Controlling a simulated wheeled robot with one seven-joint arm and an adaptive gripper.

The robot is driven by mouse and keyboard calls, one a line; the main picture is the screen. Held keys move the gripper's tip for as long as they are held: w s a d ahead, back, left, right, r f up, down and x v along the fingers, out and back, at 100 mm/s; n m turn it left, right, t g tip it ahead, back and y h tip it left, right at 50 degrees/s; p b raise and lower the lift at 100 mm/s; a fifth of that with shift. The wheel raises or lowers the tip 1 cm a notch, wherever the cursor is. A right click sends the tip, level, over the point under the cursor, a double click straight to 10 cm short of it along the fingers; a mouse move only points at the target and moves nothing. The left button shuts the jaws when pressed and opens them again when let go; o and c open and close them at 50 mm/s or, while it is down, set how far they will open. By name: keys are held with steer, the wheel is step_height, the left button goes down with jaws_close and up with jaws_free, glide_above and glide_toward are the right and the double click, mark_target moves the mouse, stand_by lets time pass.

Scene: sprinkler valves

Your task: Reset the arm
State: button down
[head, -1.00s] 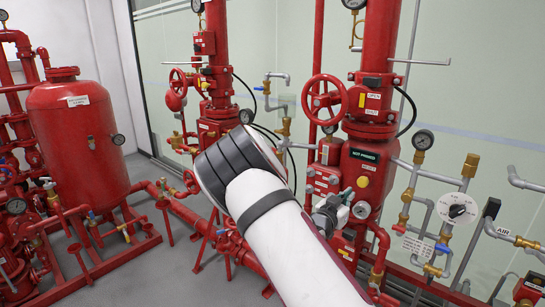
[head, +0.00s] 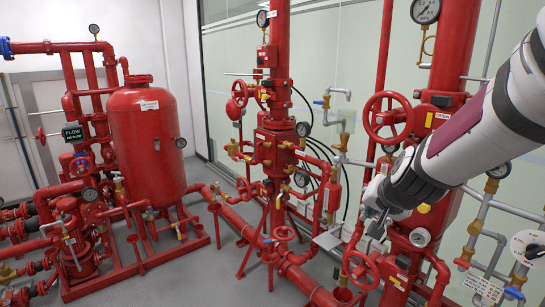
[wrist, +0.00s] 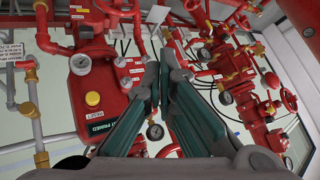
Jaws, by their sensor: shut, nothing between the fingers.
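My arm comes in from the upper right of the head view, white with a dark red band. My gripper (head: 375,228) is at its end, pointing down and left in front of the right red valve riser (head: 455,45). In the wrist view my gripper (wrist: 159,62) shows two green-grey fingers with their tips together and nothing between them. The arm and gripper hide part of the right riser's valve body. I cannot tell whether the gripper touches any pipe.
A red handwheel (head: 388,117) stands close above and behind my gripper. A middle red riser (head: 278,60) and a red tank (head: 147,140) stand to the left. Gauges and thin pipes crowd the right side. Grey floor (head: 215,268) shows between the pipes.

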steer(key=s+a+r+n+g, duration=0.1)
steer(key=s+r+n, duration=0.2)
steer(key=s, duration=1.1)
steer(key=s+a+r+n+g, duration=0.2)
steer(key=s+r+n, duration=0.1)
steer(key=s, duration=1.1)
steer(key=shift+s+a+r+n, duration=0.15)
steer(key=shift+a+r+n, duration=0.1)
steer(key=shift+n, duration=0.05)
